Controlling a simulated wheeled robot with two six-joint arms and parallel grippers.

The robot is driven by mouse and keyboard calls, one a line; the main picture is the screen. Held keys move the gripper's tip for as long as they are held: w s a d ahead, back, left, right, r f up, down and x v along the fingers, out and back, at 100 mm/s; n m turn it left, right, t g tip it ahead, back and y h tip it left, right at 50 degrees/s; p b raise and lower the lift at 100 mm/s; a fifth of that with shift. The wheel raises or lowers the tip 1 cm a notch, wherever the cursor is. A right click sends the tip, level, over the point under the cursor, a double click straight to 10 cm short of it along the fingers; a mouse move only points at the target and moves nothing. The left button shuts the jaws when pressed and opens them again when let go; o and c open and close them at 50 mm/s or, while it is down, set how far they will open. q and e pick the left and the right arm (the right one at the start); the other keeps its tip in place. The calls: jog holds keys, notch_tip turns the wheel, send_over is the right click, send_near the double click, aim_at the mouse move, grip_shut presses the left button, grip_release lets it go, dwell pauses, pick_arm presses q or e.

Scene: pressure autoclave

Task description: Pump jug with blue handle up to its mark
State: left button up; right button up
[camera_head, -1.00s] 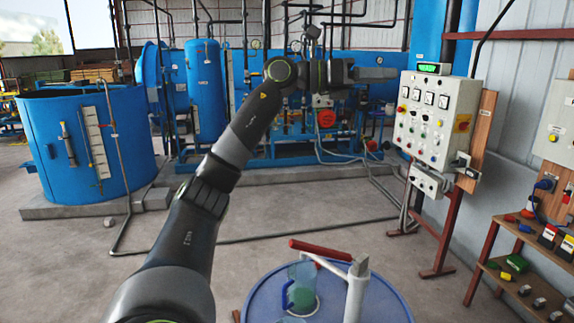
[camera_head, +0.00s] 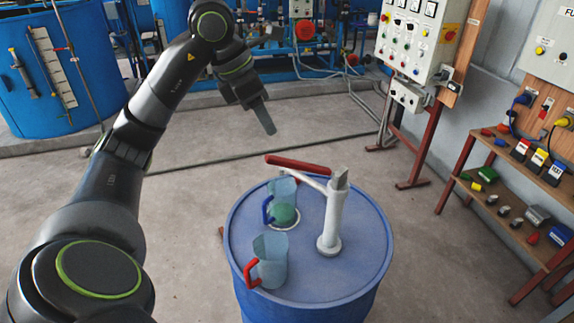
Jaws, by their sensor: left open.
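The jug with the blue handle (camera_head: 282,188) is clear and stands upright on the blue drum's lid (camera_head: 305,278), its handle to the left. Something green shows low in or behind it; I cannot tell whether it is liquid. A second clear jug (camera_head: 271,256) with a red handle stands nearer on the lid. A white hand pump (camera_head: 330,220) rises from the lid to the right of the jugs. Its red lever grip (camera_head: 297,164) reaches left, above the blue-handled jug. My left gripper (camera_head: 265,120) is open and empty, above and left of the lever, apart from it. My right gripper is not in view.
A control panel (camera_head: 412,45) stands behind on a red frame. At right, a wooden shelf (camera_head: 500,215) holds plugs and small parts. A blue tank (camera_head: 60,75) stands at back left. The floor around the drum is mostly clear.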

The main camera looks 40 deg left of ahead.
aim_at(287, 160)
pick_arm(q)
jog(key=b+x, duration=0.3)
jog(key=x, duration=1.1)
jog(key=shift+r, duration=0.1)
jog(key=shift+w+f+b, duration=0.25)
jog(key=shift+f+b, duration=0.15)
jog(key=shift+f, duration=0.1)
jog(key=shift+d, duration=0.1)
grip_shut()
